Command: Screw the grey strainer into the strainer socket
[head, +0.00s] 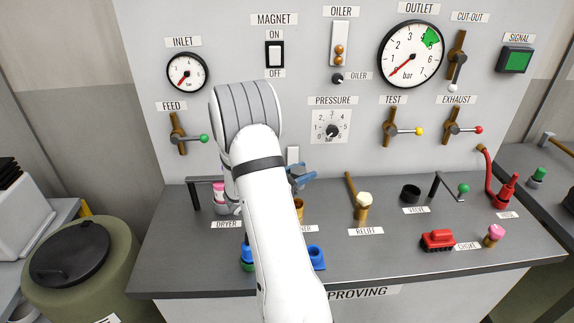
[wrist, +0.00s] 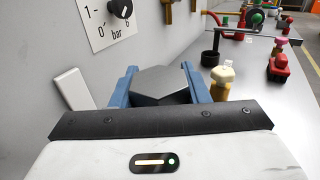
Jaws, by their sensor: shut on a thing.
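The grey strainer (wrist: 163,86), a dark hexagonal piece, shows in the wrist view between the blue fingers of my gripper (wrist: 159,76). My gripper is shut on it. In the head view my gripper (head: 299,174) is partly hidden behind my white arm, and I cannot make out the strainer there. A brass fitting (head: 299,208), likely the strainer socket, shows below my gripper beside a partly hidden label ending in "ER". I cannot tell whether the strainer touches the socket; the wrist view hides its lower end.
The relief valve (head: 363,206) with its cream knob stands right of my gripper. The dryer (head: 219,193) is to the left. Blue parts (head: 317,257) lie near the bench front, and a red part (head: 437,240) lies further right. The panel wall rises close behind.

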